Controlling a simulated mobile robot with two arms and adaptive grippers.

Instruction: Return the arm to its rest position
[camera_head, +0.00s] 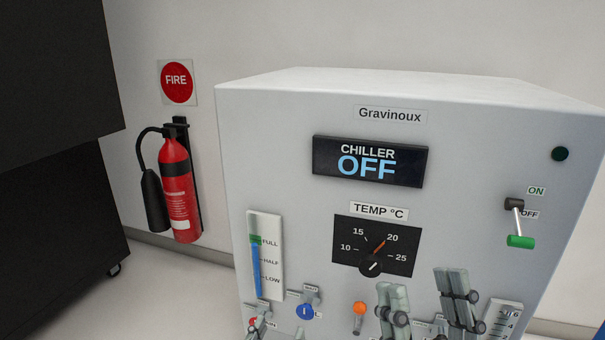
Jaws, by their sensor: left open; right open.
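My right gripper (424,294) is at the bottom edge, right of centre, in front of the lower front panel of the chiller (285,150). Its two grey-green fingers stand apart, tips up, with nothing visible between them. The rest of the gripper and its arm are below the picture. My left gripper cannot be made out in this view. The chiller's display (369,162) reads "CHILLER OFF". Its green-tipped switch lever (518,225) points down, below the OFF label. The temperature knob (374,258) points just short of 20.
An orange-topped lever (359,313) and a blue-handled valve (305,305) sit low on the panel. The level gauge (265,255) is at the left. A fire extinguisher (177,195) hangs on the wall. A black cabinet (55,180) fills the far left.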

